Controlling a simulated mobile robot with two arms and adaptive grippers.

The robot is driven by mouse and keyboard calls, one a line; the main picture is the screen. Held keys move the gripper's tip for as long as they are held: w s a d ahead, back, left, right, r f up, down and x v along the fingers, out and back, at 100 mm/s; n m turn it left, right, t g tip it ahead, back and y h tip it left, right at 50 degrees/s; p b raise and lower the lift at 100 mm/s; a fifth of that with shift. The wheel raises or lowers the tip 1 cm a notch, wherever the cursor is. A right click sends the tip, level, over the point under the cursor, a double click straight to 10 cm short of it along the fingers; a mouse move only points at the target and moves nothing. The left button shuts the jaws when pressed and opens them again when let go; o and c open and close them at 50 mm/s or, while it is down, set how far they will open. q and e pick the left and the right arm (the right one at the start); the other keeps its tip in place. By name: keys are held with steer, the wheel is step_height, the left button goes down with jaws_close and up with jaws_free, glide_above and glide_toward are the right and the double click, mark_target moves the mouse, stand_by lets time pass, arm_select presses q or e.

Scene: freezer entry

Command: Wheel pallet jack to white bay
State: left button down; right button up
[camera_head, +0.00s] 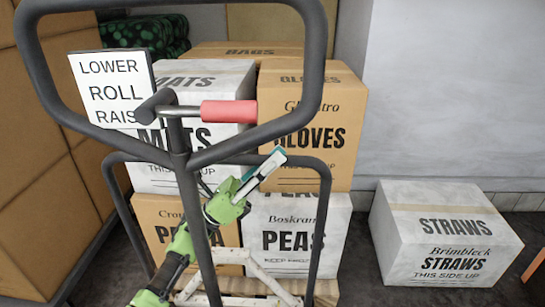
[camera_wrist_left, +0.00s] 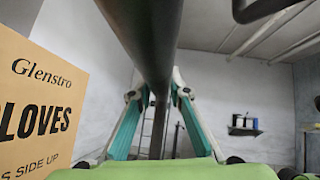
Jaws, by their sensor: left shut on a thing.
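The pallet jack shows in the head view as a dark tubular handle loop (camera_head: 322,50) on a post, with a red lever grip (camera_head: 228,111) and a sign (camera_head: 108,88) reading "LOWER ROLL RAIS". My left gripper (camera_head: 268,168) is at the handle, below the red grip. In the left wrist view its teal-padded fingers (camera_wrist_left: 157,105) stand either side of a dark bar (camera_wrist_left: 148,40), and it is shut on the handle. Stacked boxes stand behind the handle, including a Gloves box (camera_head: 312,125) and a Peas box (camera_head: 285,232). My right gripper is out of view. I cannot make out a white bay.
A white Straws box (camera_head: 440,235) lies on the dark floor to the right, near a pale wall (camera_head: 455,90). Tall brown panels (camera_head: 45,170) stand close on the left. An orange bar (camera_head: 535,262) shows at the right edge. Floor shows between stack and Straws box.

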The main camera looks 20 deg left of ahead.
arm_select(q)
steer(key=c, duration=1.9)
jaws_free()
steer(key=shift+f, duration=0.1)
steer(key=shift+w+a, duration=0.1)
steer(key=shift+w, duration=0.05)
steer(key=shift+a+f, duration=0.25)
steer(key=v, duration=1.1)
steer(key=shift+s, duration=0.3)
steer(key=shift+w+d, duration=0.1)
